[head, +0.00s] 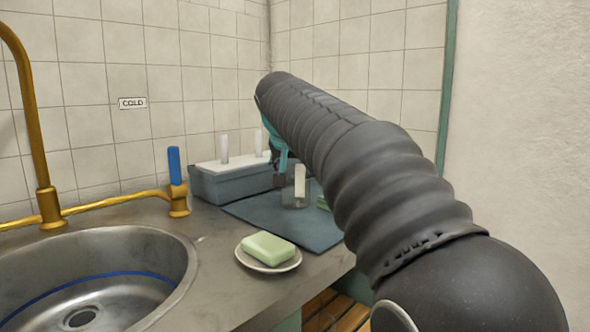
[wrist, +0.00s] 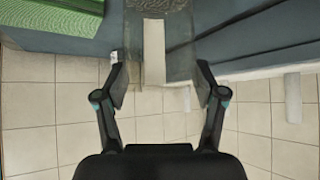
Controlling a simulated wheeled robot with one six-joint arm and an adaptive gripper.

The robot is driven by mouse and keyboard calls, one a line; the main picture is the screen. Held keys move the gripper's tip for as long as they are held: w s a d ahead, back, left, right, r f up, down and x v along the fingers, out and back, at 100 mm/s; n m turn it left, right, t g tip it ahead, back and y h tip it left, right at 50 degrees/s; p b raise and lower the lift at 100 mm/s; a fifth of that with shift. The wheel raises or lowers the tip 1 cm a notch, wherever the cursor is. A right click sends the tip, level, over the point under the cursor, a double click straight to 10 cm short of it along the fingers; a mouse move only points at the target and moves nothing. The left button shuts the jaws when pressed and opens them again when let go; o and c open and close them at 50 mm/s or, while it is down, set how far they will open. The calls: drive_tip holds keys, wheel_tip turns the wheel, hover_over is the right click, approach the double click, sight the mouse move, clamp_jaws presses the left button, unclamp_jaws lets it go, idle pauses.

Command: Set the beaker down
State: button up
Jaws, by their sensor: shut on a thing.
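The beaker (head: 291,194) is clear glass with a white strip on its side. In the head view it is upright at the blue-grey mat (head: 258,212); I cannot tell whether its base touches the mat. My gripper (head: 284,176) is at the beaker, partly hidden by my own dark arm. In the wrist view the beaker (wrist: 178,40) is between the two fingers of my gripper (wrist: 164,84), which are shut on it with its white strip facing the camera.
A grey-blue rack (head: 225,186) with white pegs stands behind the mat, near the beaker. A soap dish (head: 270,265) with green soap (head: 268,247) sits in front. The sink (head: 150,250) is at left.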

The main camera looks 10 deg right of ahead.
drive_tip(key=shift+f, duration=0.1)
drive_tip(key=o, duration=1.4)
drive_tip(key=shift+s+a+r, duration=0.1)
drive_tip(key=shift+r, duration=0.25)
drive_tip(key=p+v, duration=0.1)
drive_tip(key=v, duration=1)
drive_tip(key=shift+s, duration=0.25)
drive_tip(key=shift+a+r, duration=0.1)
drive_tip(key=shift+r, duration=0.05)
